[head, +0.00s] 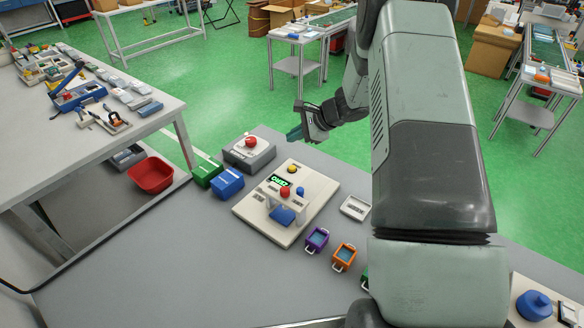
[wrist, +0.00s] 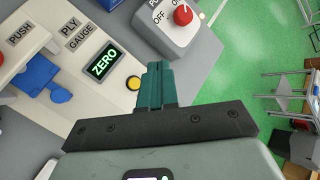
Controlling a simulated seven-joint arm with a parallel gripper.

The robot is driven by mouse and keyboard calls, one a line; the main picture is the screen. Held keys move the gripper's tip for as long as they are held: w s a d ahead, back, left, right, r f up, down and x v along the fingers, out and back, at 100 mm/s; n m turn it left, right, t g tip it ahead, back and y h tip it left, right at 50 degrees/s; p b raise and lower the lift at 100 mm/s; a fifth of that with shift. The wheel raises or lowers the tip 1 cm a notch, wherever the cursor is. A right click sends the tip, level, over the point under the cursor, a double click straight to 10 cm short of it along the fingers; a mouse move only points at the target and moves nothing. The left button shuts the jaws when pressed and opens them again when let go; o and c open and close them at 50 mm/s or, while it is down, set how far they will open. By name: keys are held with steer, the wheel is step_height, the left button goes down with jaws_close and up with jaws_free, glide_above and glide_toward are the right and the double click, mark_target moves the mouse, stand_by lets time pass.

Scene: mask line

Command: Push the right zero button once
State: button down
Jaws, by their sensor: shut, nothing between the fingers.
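The ply gauge (head: 262,222) is a cream board with a lit green display (head: 279,181). In the wrist view the display (wrist: 104,64) reads ZERO. A yellow round button (head: 292,169) sits beside the display; it also shows in the wrist view (wrist: 133,83), just left of my fingertips. My gripper (head: 294,134) is shut and empty, above and behind the board. Its teal fingers (wrist: 156,72) show in the wrist view. Contact with the yellow button cannot be told.
A grey box with a red button (head: 251,142) stands behind the gauge at left. Purple (head: 317,239) and orange (head: 344,256) trays and a white tray (head: 355,207) lie right. The front left tabletop is clear.

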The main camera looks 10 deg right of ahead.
mark_target(295, 169)
steer(key=shift+f, duration=4.4)
steer(key=shift+f, duration=0.15)
steer(key=shift+f, duration=0.25)
steer(key=shift+f, duration=0.45)
steer(key=shift+r, duration=0.85)
steer(key=shift+r, duration=0.15)
steer(key=shift+r, duration=2.4)
